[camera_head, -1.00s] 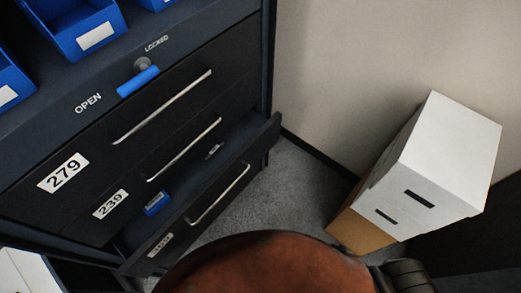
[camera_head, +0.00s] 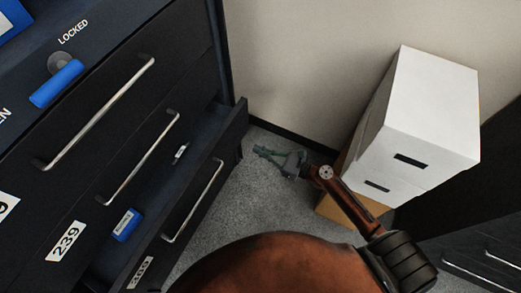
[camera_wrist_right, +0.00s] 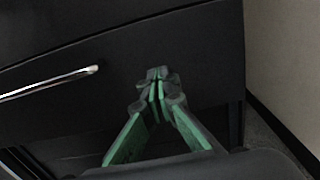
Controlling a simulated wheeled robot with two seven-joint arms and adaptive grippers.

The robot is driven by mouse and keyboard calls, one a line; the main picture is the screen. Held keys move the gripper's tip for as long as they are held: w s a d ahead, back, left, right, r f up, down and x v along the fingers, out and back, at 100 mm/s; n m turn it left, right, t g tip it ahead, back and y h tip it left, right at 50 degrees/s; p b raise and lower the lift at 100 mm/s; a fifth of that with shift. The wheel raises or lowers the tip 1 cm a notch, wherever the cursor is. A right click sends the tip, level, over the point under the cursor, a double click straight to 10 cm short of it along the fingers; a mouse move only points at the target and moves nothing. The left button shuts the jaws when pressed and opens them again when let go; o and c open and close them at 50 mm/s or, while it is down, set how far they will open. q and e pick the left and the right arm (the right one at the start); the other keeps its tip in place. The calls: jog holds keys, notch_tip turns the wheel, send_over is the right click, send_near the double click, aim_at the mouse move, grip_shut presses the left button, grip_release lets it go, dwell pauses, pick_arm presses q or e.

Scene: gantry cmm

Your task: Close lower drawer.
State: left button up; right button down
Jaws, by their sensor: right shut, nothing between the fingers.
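The lower drawer (camera_head: 200,207) of the dark cabinet stands pulled out in the head view, with a silver bar handle on its front. A blue box (camera_head: 127,225) and a small pale item (camera_head: 181,153) show inside it. My right gripper (camera_head: 258,150) is shut and empty, to the right of the drawer's far end and apart from it in the head view. In the right wrist view its green fingers (camera_wrist_right: 157,85) meet in front of a dark drawer front (camera_wrist_right: 120,100); a handle (camera_wrist_right: 50,84) lies to their left. I cannot tell whether they touch. My left gripper is not in view.
Upper drawers with silver handles (camera_head: 100,112) are shut. A blue lock lever (camera_head: 57,84) sits above them, nearer LOCKED. White boxes (camera_head: 430,110) on a brown one (camera_head: 345,213) stand at the right by the wall. Grey carpet (camera_head: 265,195) lies clear between.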

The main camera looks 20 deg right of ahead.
aim_at(230, 137)
jog(key=x, duration=1)
jog(key=shift+w+a+f, duration=0.1)
jog(key=shift+w, duration=0.1)
jog(key=shift+w, duration=0.1)
